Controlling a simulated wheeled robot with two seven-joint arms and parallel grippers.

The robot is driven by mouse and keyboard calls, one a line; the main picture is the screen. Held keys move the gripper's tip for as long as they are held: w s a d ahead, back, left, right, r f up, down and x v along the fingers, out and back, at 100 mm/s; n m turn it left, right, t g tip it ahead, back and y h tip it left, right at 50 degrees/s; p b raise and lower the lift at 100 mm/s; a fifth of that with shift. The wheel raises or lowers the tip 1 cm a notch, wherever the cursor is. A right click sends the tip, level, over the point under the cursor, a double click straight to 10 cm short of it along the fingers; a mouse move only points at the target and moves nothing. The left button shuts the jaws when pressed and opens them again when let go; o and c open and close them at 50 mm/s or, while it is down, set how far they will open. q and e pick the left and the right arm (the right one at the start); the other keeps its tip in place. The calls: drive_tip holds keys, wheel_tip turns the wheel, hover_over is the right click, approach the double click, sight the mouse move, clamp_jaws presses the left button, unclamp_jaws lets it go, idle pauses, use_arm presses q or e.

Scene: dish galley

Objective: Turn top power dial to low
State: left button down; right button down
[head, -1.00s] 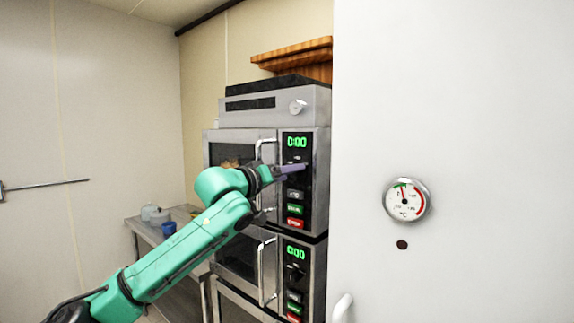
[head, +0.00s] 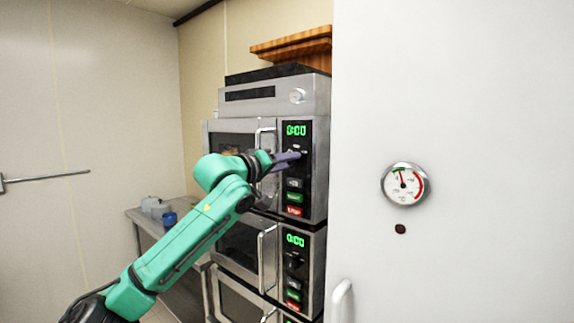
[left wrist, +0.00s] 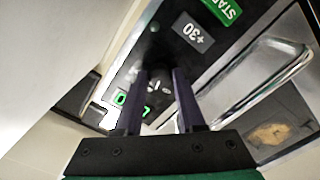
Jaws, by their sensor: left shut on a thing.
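The top microwave (head: 236,128) stands in a stack and has a black control panel with a green 0:00 display (head: 296,130). Its power dial sits below the display and is mostly hidden by my fingers in the head view. My left gripper (head: 296,156) reaches in from the left with its purple fingers at that dial. In the left wrist view the two fingers (left wrist: 160,74) close around the dark dial (left wrist: 157,68), between the display and the +30 button (left wrist: 193,33). The dial's setting cannot be read. My right gripper is not in view.
A second microwave (head: 238,243) with its own dial (head: 293,262) is below. Door handles (head: 266,260) stick out left of the panels. A large white door (head: 460,90) with a round thermometer (head: 405,184) fills the right. A side table (head: 150,228) holds small pots.

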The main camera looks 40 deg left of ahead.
use_arm(q)
drive_tip(key=n, duration=0.9)
drive_tip(key=shift+r, duration=0.1)
drive_tip(key=shift+n, duration=0.3)
drive_tip(key=c, duration=0.5)
unclamp_jaws()
